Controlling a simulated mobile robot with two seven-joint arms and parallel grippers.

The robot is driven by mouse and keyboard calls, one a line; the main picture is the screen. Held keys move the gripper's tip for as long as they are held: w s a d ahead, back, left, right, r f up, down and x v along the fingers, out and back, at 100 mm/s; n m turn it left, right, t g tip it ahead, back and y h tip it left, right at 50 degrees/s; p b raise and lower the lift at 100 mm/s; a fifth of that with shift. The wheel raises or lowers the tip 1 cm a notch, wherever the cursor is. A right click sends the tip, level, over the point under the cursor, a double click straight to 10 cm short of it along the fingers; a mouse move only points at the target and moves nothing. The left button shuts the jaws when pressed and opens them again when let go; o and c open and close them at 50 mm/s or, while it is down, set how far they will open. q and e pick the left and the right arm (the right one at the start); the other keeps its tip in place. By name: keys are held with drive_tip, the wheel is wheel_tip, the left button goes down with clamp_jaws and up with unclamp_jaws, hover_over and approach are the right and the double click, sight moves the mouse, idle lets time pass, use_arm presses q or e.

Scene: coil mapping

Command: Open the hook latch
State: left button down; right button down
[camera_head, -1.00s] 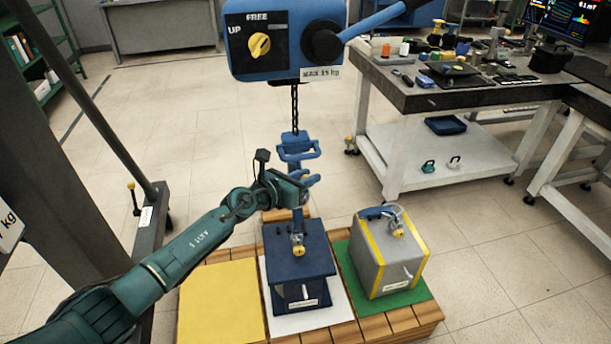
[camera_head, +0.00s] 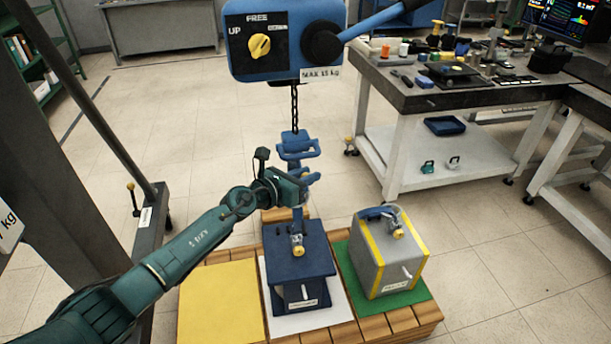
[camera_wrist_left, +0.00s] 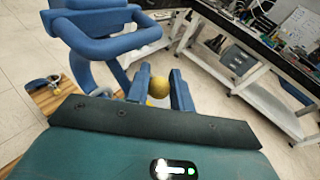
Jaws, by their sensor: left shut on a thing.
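The blue hook (camera_head: 298,150) hangs from a chain in the head view, above the dark blue box (camera_head: 300,250). My left gripper (camera_head: 304,184) is at the hook's lower part, reaching in from the left. In the left wrist view, the blue hook's looped frame (camera_wrist_left: 95,38) fills the upper left. A round yellow knob (camera_wrist_left: 158,87) sits between my left gripper's two fingers, which are shut on it. It looks like the latch knob. The latch's own shape is largely hidden behind the gripper. My right gripper does not show.
A blue hoist box (camera_head: 285,45) with a yellow dial is overhead. The dark box stands on a white mat, beside a yellow mat (camera_head: 220,300) and a grey box (camera_head: 385,255) on a green mat. A workbench (camera_head: 410,95) stands at the right; open floor lies behind.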

use_arm(q)
drive_tip(key=shift+w+a+r, duration=0.1)
drive_tip(key=shift+w+r, duration=0.1)
drive_tip(key=shift+r, duration=0.2)
drive_tip(key=c, duration=1.6)
unclamp_jaws()
drive_tip(key=o, duration=0.3)
drive_tip(key=shift+s+f, duration=0.1)
drive_tip(key=shift+f, duration=0.15)
drive_tip(key=shift+o, duration=0.2)
drive_tip(key=p+v, duration=0.3)
drive_tip(key=v, duration=1)
drive_tip(key=shift+a, duration=0.1)
drive_tip(key=shift+c, duration=0.2)
